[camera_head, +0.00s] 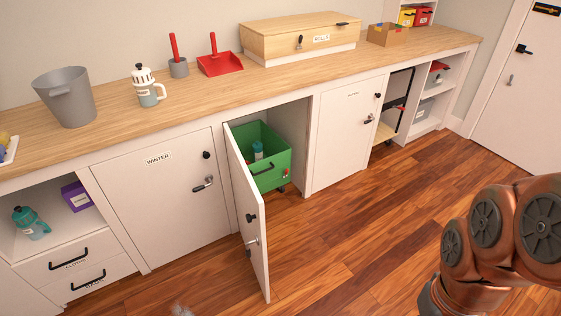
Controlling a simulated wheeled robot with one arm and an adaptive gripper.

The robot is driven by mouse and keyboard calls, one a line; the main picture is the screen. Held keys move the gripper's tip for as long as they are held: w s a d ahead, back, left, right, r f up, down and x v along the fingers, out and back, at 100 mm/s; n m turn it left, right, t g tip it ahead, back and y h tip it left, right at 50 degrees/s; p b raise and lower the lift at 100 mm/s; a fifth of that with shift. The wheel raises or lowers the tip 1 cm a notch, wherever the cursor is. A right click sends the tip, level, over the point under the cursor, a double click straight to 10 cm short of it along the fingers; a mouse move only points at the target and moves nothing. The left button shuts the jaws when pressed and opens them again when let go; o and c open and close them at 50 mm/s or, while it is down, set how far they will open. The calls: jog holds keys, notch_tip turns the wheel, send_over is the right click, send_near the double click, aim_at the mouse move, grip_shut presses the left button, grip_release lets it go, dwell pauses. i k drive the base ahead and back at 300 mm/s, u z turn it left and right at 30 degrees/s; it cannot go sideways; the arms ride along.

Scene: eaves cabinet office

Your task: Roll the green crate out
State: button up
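The green crate (279,174) sits inside an open cabinet bay under the counter, in the middle of the head view. A black handle is on its front, and a dark caster shows below it. A teal bottle (257,151) stands in the crate. The white cabinet door (246,216) is swung open toward the room, and it hides the crate's left side. My copper-coloured arm shows at the lower right, well apart from the crate. My gripper is out of view.
The wooden floor (370,230) in front of the bay and to its right is clear. The WINTER door (165,190) left of the bay and another white door (345,135) right of it are shut. The wooden counter (200,112) runs above, bearing a grey bin (70,100) and a red dustpan (219,64).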

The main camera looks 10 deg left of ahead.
aim_at(268, 173)
jog(key=u, duration=0.25)
jog(key=i, duration=0.7)
jog(key=u, duration=1)
jog(key=i, duration=0.35)
jog(key=u, duration=0.35)
